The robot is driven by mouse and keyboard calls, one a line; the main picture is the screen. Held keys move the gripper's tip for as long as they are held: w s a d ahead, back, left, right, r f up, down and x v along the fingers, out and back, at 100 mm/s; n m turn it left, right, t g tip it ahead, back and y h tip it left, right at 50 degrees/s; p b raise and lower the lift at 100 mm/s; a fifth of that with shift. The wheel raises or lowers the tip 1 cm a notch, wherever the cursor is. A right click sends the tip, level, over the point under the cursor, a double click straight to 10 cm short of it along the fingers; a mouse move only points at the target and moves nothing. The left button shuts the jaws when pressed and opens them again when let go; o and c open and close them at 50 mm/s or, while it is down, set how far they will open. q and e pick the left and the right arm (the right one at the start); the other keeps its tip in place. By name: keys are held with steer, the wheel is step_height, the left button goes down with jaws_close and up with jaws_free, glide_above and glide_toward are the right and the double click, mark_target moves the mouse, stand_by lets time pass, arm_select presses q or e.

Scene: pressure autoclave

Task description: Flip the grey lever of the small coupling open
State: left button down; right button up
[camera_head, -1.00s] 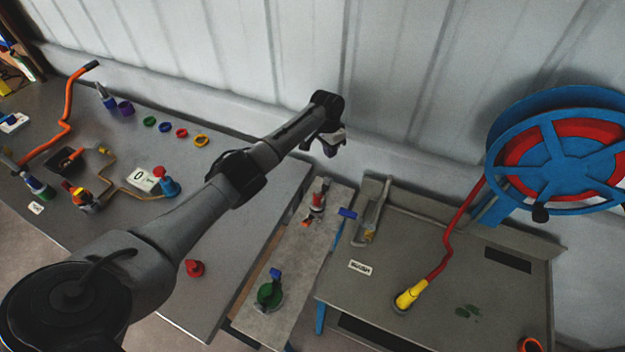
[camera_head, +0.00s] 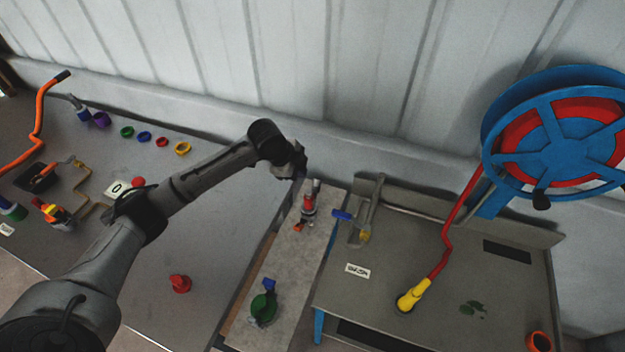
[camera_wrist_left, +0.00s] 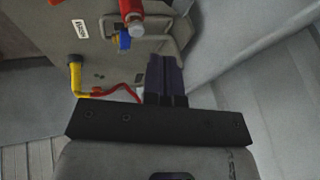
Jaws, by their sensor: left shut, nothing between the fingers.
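The small coupling appears to be the red fitting with a grey top (camera_head: 309,204), upright on a narrow grey bench (camera_head: 285,255). In the left wrist view, a red fitting with a grey cylindrical end (camera_wrist_left: 133,14) is cut off by the top edge. I cannot clearly tell the grey lever from the fitting's other grey parts. My left gripper (camera_head: 298,170) is just behind and left of the coupling's top, apparently apart from it. In the left wrist view its dark fingers (camera_wrist_left: 165,78) are together and empty. My right gripper is not in view.
A green fitting with a blue handle (camera_head: 263,305) stands nearer on the narrow bench. A blue-handled pipe (camera_head: 366,215) stands to the coupling's right. A red hose with a yellow end (camera_head: 411,295) runs from a blue reel (camera_head: 560,140). The wall is close behind.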

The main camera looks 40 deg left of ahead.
arm_select(q)
glide_toward(319, 184)
step_height(319, 184, down, 4)
steer(key=d, duration=0.2)
steer(key=shift+w+a+f+b, duration=0.1)
steer(key=shift+w+f+b, duration=0.2)
steer(key=shift+w+b, duration=0.2)
steer(key=shift+w+a+f, duration=0.25)
steer(key=shift+w+f, duration=0.2)
steer(key=shift+w, duration=0.2)
